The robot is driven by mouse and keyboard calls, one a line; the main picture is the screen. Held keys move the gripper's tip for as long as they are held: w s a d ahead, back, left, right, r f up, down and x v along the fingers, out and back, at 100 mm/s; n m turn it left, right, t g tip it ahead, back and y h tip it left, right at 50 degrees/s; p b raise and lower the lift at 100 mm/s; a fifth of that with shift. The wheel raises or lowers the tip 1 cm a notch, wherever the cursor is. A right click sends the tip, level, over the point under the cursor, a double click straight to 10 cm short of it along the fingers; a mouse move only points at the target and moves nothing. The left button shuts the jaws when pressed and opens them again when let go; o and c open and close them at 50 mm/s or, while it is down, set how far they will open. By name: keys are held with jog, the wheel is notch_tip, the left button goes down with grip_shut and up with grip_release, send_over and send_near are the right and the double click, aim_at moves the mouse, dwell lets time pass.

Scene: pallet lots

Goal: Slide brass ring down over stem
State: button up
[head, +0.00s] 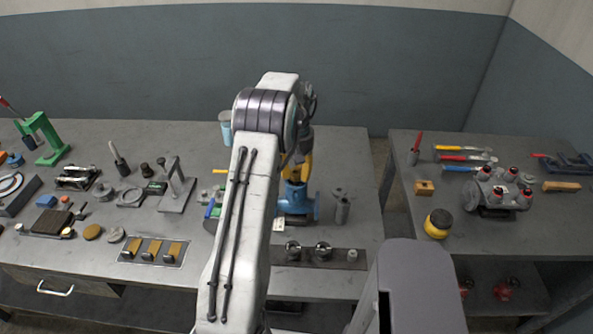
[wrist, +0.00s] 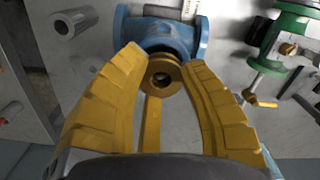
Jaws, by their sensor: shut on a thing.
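The brass ring (wrist: 160,70) is held between the two yellow fingers of my gripper (wrist: 160,62) in the wrist view, with its dark bore facing the camera. A blue valve body (wrist: 172,31) lies beyond the ring and fingertips. I cannot make out a stem, and whether one is inside the bore is unclear. In the head view my yellow gripper (head: 296,168) points down above the blue valve body (head: 297,206). My arm covers part of that area, and the ring cannot be made out there.
A green valve (wrist: 289,35) with a brass-coloured end stands to the right in the wrist view. A grey cylinder (wrist: 68,27) is at upper left. In the head view, a metal strip with round fittings (head: 322,250) lies in front of the blue valve, and grey cylinders (head: 342,209) stand right.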

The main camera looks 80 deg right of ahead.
jog(key=shift+f+b, duration=0.35)
jog(key=shift+f, duration=0.25)
jog(key=o, duration=1.7)
jog(key=shift+c, duration=0.2)
jog(key=shift+r, duration=0.15)
jog(key=shift+r+p, duration=1.05)
jog(key=shift+r, duration=2.35)
